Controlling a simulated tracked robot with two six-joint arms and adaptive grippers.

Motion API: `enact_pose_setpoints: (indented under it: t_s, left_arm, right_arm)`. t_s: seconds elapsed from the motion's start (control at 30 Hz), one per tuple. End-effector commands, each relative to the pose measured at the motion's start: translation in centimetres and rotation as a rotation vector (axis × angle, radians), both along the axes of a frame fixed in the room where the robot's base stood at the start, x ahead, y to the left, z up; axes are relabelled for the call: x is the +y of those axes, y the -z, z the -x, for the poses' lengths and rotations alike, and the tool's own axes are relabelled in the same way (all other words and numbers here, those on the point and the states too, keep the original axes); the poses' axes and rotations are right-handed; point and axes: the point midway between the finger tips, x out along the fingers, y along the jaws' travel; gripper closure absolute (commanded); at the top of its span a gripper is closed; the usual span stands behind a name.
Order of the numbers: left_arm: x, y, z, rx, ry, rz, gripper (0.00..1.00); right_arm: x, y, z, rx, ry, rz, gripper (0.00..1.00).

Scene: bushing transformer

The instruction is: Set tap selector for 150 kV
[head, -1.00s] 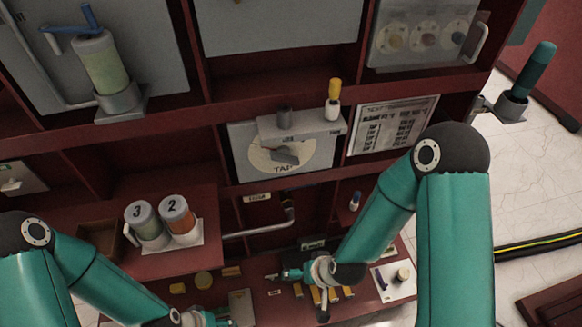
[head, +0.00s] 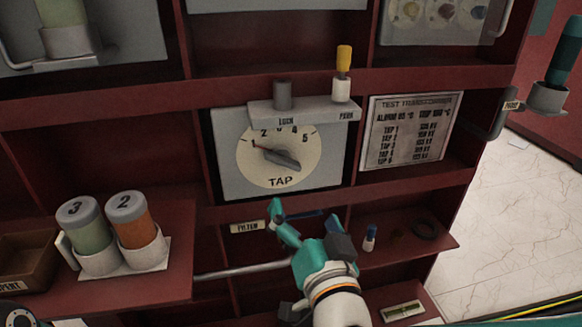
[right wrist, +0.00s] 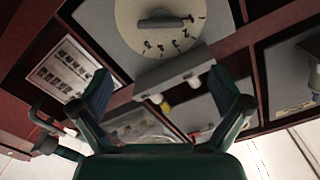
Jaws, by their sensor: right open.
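The tap selector (head: 278,155) is a round cream dial on a grey panel, marked TAP, with numbers along its top. Its dark knob (head: 278,158) lies slantwise, one end pointing upper left, near the low-number end. Above it a grey bracket (head: 300,112) carries a grey LOCK peg (head: 282,95) and a yellow-handled pin (head: 343,68) at PARK. My right gripper (head: 305,212) is open and empty, just below the panel. In the right wrist view the dial (right wrist: 160,22) shows beyond my open fingers (right wrist: 165,95). My left gripper is out of view.
A placard (head: 408,130) lists taps with kV values, too small to read surely. Canisters 3 (head: 84,226) and 2 (head: 132,222) stand on the left shelf. A pipe (head: 240,270) runs beside my right gripper. A teal-handled tool (head: 562,60) sits in a holder at right.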

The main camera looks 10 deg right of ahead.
Motion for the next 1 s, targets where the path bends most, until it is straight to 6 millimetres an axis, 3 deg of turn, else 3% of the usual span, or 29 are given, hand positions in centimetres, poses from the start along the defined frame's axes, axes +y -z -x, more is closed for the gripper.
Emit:
enact_pose_setpoints:
  t_s: [0.47,0.53,0.8,1.0]
  left_arm:
    - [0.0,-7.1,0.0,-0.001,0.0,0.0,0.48]
    - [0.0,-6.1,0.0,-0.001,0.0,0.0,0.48]
    - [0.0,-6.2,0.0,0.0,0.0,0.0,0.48]
    - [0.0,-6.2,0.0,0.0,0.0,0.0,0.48]
  right_arm:
    - [-0.1,-0.4,-5.5,0.011,-0.001,0.001,0.0]
    - [-0.1,0.1,-7.3,0.004,0.0,-0.003,0.0]
    - [-0.1,0.1,-12.9,0.004,-0.001,-0.002,0.0]
    - [-0.1,0.0,-15.4,0.004,-0.003,-0.002,0.0]
